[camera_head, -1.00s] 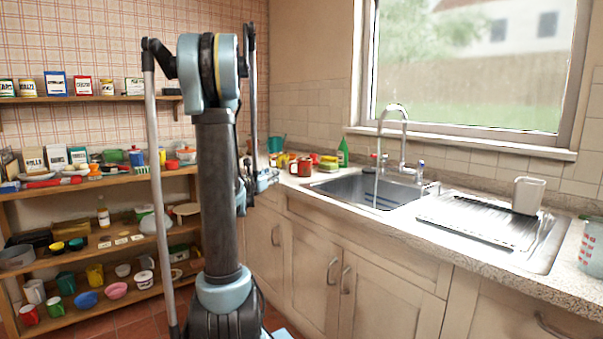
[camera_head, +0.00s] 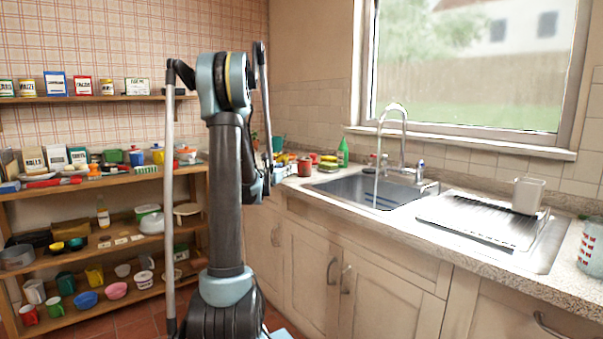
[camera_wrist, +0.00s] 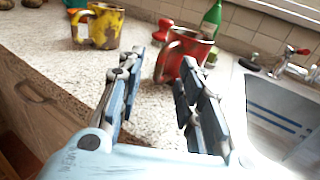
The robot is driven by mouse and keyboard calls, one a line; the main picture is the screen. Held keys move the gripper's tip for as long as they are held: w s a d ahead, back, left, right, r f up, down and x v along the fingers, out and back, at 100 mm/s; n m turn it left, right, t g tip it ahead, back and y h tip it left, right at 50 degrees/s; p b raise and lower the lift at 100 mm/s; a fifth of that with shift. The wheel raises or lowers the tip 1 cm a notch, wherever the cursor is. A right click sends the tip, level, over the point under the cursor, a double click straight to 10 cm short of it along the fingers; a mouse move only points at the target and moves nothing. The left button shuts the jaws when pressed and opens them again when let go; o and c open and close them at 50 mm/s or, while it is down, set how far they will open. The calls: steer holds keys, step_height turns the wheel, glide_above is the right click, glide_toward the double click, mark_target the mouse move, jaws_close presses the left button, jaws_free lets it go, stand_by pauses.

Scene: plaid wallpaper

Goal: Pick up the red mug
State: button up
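The red mug (camera_wrist: 188,48) stands upright on the speckled counter in the wrist view, its handle toward the left. It also shows in the head view (camera_head: 305,168), left of the sink. My gripper (camera_wrist: 156,72) is open and empty in the wrist view, with its two fingers spread apart. The mug is beyond the fingertips, to the right of the gap's middle. The right finger overlaps the mug's lower part in the picture; I cannot tell whether they touch. In the head view my arm hides most of the gripper.
A worn yellow mug (camera_wrist: 105,26) stands on the counter to the left. A green bottle (camera_wrist: 211,20) is behind the red mug. The sink (camera_wrist: 278,105) lies to the right, with its tap running in the head view. Bare counter (camera_wrist: 62,45) shows at the left.

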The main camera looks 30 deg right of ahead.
mark_target(300, 168)
steer(key=x, duration=0.3)
steer(key=shift+w+d, duration=0.2)
steer(key=shift+d, duration=0.1)
jaws_close()
